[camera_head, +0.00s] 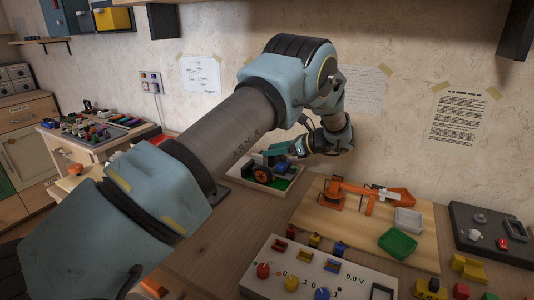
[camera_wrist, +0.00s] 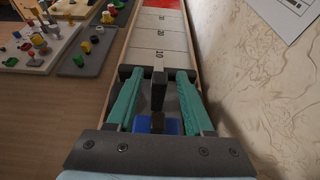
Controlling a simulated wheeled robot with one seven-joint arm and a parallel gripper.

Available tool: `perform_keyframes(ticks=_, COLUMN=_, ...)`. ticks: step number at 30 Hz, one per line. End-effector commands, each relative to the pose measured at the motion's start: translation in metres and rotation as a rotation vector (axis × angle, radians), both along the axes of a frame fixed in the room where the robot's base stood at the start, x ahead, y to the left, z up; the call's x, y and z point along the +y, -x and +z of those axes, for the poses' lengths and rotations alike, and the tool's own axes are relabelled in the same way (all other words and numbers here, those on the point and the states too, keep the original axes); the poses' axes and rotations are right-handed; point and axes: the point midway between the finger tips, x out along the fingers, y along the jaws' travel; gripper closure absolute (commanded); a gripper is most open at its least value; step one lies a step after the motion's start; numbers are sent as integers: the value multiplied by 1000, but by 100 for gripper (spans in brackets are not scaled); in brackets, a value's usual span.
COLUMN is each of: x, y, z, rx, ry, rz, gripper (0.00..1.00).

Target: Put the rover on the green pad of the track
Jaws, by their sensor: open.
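The rover (camera_head: 262,174), with orange-hubbed dark wheels and a blue part, stands at the near end of the track, partly hidden by my gripper. A green surface, the green pad (camera_head: 284,184), shows under and beside it. In the wrist view the rover's blue part (camera_wrist: 172,127) and a dark upright post lie between my fingers. My gripper (camera_wrist: 158,80) has teal fingers, spread apart on either side of the post; it also shows above the rover in the head view (camera_head: 268,157). Finger contact is unclear. The track (camera_wrist: 160,40) runs away with number marks to a red pad (camera_wrist: 165,3).
An orange toy arm (camera_head: 365,192) on a wooden board, with white and green trays (camera_head: 398,243), stands to the right. A control panel (camera_head: 310,275) with coloured knobs is in front. The wall (camera_wrist: 250,80) runs close beside the track.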

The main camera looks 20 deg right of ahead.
Motion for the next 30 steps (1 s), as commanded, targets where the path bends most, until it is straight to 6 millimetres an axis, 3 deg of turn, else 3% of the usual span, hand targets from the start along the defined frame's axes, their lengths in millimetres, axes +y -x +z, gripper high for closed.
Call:
perform_keyframes(ticks=6, x=-29, y=35, z=16, rx=-2, ry=2, rz=-3, gripper=48)
perform_keyframes(ticks=12, x=-46, y=57, z=29, rx=-1, ry=-1, rz=0, gripper=48)
perform_keyframes(ticks=30, x=-52, y=65, z=34, rx=1, ry=-1, rz=1, gripper=48)
